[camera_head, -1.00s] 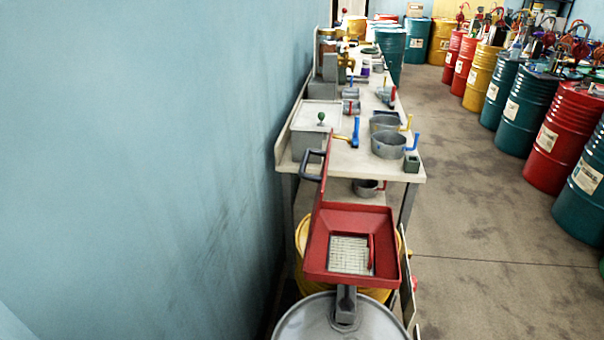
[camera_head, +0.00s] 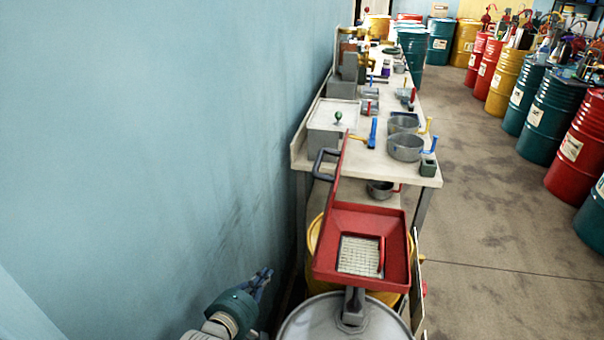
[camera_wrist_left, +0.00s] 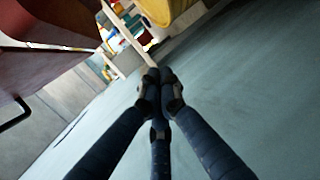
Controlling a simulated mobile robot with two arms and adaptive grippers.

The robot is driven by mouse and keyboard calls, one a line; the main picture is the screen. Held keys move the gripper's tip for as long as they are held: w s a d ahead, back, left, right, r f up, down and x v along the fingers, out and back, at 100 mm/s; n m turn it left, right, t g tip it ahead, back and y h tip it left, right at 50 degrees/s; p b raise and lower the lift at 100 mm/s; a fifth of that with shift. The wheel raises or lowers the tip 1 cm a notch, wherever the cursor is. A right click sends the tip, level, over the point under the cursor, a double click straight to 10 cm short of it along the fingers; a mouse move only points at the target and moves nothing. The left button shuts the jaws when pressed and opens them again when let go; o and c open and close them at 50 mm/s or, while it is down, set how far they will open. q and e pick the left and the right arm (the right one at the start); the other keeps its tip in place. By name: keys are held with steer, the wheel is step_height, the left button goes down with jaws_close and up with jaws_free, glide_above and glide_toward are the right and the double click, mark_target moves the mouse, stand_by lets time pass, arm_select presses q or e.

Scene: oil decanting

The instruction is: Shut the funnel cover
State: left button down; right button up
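The red square funnel (camera_head: 334,265) stands over a grey drum (camera_head: 315,320), with a pale grid inside it. Its red cover (camera_head: 342,170) stands open, upright along the funnel's left side. The cover's dark handle (camera_head: 322,163) sticks out to the left. My left gripper (camera_head: 264,276) is low between the wall and the funnel, apart from both. In the left wrist view its fingertips (camera_wrist_left: 160,77) meet with nothing visible between them. My right gripper is out of view.
A blue wall (camera_head: 150,140) runs close on the left. A workbench (camera_head: 372,165) with a grey box (camera_head: 326,125), pots and tools stands behind the funnel. Open floor (camera_head: 480,220) lies to the right.

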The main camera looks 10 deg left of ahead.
arm_select(q)
step_height(320, 180, up, 25)
steer(key=d+n+t+h, duration=0.2)
steer(key=n+t, duration=0.3)
steer(key=w+d+r+p, duration=0.2)
steer(key=w+d+p, duration=0.3)
steer(key=w, duration=0.4)
steer(key=shift+d+r, duration=0.25)
steer(key=shift+d, duration=0.2)
steer(key=shift+w, duration=0.15)
steer(key=shift+g, duration=0.3)
